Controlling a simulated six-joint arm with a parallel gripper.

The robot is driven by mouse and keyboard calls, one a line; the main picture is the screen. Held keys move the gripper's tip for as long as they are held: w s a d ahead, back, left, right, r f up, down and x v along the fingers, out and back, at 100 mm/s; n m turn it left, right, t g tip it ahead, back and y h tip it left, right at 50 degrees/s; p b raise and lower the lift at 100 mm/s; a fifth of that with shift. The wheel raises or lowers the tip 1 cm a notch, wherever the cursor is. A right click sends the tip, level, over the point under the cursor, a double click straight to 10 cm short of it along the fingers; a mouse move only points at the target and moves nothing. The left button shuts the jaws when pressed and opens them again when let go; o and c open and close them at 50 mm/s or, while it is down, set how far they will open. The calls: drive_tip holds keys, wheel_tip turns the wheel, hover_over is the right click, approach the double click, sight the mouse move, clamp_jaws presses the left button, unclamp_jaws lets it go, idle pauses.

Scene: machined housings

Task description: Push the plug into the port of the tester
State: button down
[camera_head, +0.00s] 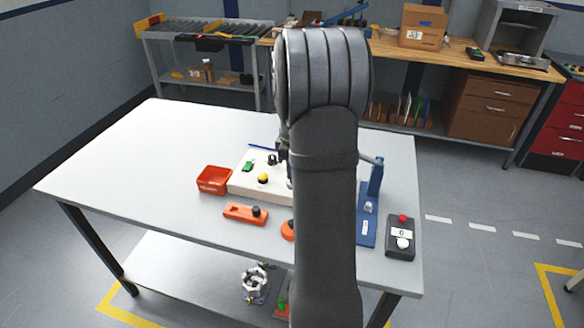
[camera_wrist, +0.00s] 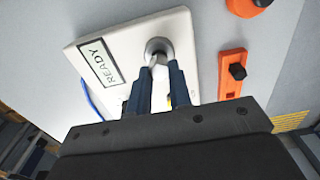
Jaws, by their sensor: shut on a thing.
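The tester (camera_head: 258,190) is a white, flat box on the table, partly hidden behind my arm in the head view. In the wrist view its white face (camera_wrist: 120,35) fills the upper middle and carries a READY label. A round grey port (camera_wrist: 158,45) sits on that face, just beyond my fingertips. My gripper (camera_wrist: 158,78) has two blue fingers shut on the plug (camera_wrist: 158,70), a small pale piece mostly hidden between them. The plug lines up with the port in the picture; whether it touches or has entered cannot be told. My arm hides the gripper in the head view.
A red bin (camera_head: 213,180) stands left of the tester. An orange block with a black knob (camera_head: 246,213) lies in front. A blue stand (camera_head: 368,215) and a button box (camera_head: 400,238) stand at right. A blue cable (camera_wrist: 92,102) runs beside the tester. The table's left is clear.

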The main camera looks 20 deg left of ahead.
drive_tip(key=shift+f, duration=0.65)
idle(1.0)
drive_tip(key=c, duration=0.7)
unclamp_jaws()
drive_tip(key=shift+c, duration=0.2)
drive_tip(key=shift+r, duration=0.1)
drive_tip(key=shift+r, duration=3.9)
drive_tip(key=shift+f, duration=3.75)
